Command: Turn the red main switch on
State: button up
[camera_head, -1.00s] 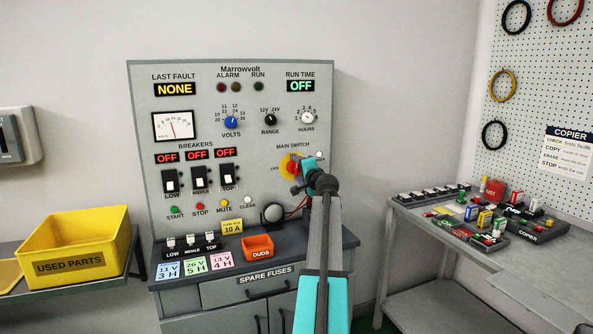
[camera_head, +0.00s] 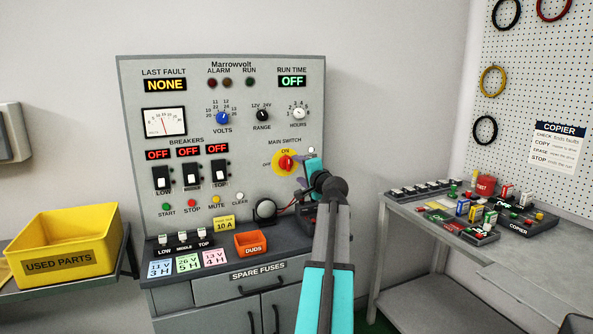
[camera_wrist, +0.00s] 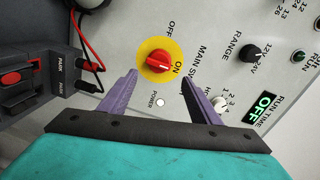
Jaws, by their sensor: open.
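The main switch is a red knob (camera_head: 286,162) on a yellow disc on the grey panel. It also shows in the wrist view (camera_wrist: 157,62), where the white line on its handle points at the ON label. In the head view the handle stands upright under ON, with OFF at its left. My gripper (camera_head: 303,171) is just right of the switch and apart from it. In the wrist view my gripper's purple fingers (camera_wrist: 158,79) are spread and empty, with the knob beyond their tips.
A small white POWER lamp (camera_wrist: 160,102) is beside the switch; I cannot tell whether it is lit. The RANGE knob (camera_head: 262,115) and HOURS knob (camera_head: 298,113) are above. A black device (camera_wrist: 50,80) with red and black leads stands close to the gripper.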

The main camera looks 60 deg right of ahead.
jog(key=shift+v, duration=2.05)
jog(key=shift+r, duration=0.1)
